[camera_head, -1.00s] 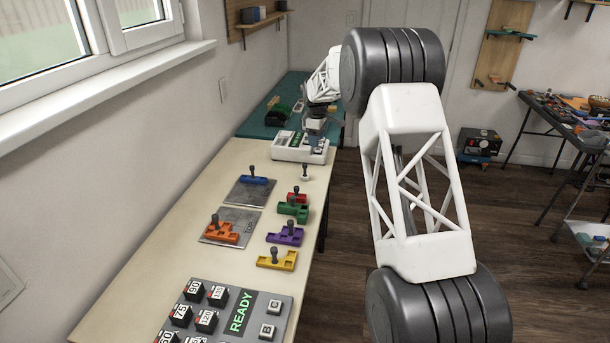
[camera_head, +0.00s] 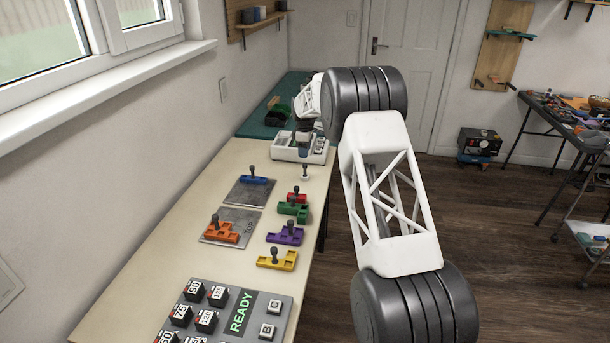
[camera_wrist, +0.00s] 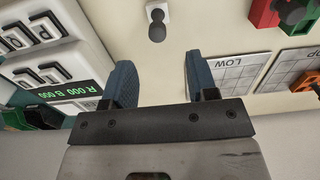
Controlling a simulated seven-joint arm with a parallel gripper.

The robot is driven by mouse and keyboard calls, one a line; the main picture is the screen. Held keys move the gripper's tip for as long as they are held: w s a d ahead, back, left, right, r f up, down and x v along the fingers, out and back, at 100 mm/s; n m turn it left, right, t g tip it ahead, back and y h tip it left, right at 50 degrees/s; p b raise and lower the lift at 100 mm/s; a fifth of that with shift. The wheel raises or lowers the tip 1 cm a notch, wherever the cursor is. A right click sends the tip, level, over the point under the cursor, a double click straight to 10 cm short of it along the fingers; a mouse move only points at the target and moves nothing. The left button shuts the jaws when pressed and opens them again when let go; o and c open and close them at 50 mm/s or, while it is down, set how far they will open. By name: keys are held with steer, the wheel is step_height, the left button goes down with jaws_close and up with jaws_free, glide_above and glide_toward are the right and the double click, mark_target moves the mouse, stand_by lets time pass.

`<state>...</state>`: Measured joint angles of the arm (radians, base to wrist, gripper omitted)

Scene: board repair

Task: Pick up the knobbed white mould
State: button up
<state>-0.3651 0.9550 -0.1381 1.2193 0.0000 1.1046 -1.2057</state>
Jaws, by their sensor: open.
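The white mould (camera_head: 305,178) is a small white piece with a dark upright knob. It stands on the cream bench, just in front of the white keyed device in the head view. In the wrist view the white mould (camera_wrist: 167,7) is at the top edge, partly cut off, with its dark knob pointing towards the camera. My gripper (camera_wrist: 160,82) is open and empty, its two blue fingers apart. The mould lies beyond the fingertips, roughly in line with the gap. In the head view my gripper (camera_head: 303,146) hangs over the white device, its fingertips hard to make out.
The white device (camera_head: 285,153) stands behind the mould. A red mould (camera_head: 298,196), green mould (camera_head: 292,210), purple mould (camera_head: 285,236) and yellow mould (camera_head: 277,261) stand nearer. Grey plates hold a blue mould (camera_head: 254,181) and an orange mould (camera_head: 221,232).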

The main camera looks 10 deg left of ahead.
mark_target(305, 164)
steer(key=shift+f, duration=1.15)
steer(key=shift+w+f, duration=0.15)
steer(key=shift+f, duration=2.45)
jaws_close()
steer(key=shift+r, duration=0.15)
step_height(305, 164, up, 10)
steer(key=shift+f, duration=0.15)
